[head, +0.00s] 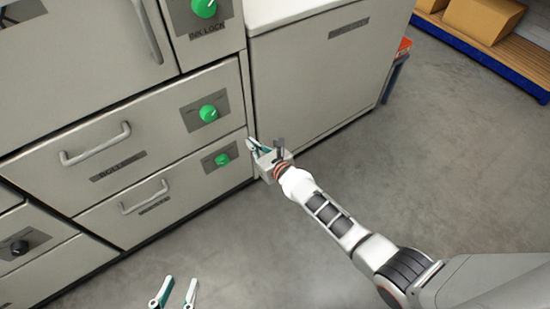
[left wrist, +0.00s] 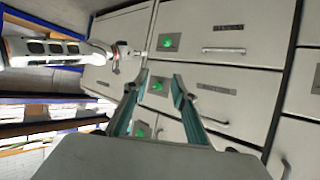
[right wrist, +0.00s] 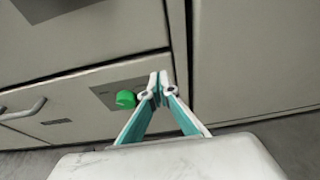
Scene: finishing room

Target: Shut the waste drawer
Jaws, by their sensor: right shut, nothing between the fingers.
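The lower drawer (head: 185,193) has a bar handle, a green knob and a label too blurred to read. Its face looks about level with the drawer above, labelled ROLLERS (head: 140,120); I cannot tell how large any gap is. The lower drawer also shows in the left wrist view (left wrist: 262,40) and right wrist view (right wrist: 85,132). My right gripper (head: 251,145) is shut and empty near the lower drawer's right end, beside its green knob (right wrist: 125,98); contact is unclear. My left gripper (head: 175,292) is open and empty over the floor in front; its spread fingers show in the left wrist view (left wrist: 161,82).
A plain cabinet (head: 310,80) stands right of the drawers. Above is a unit labelled INK LOCK with a green knob (head: 204,8). A drawer with a black knob (head: 19,248) is at lower left.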

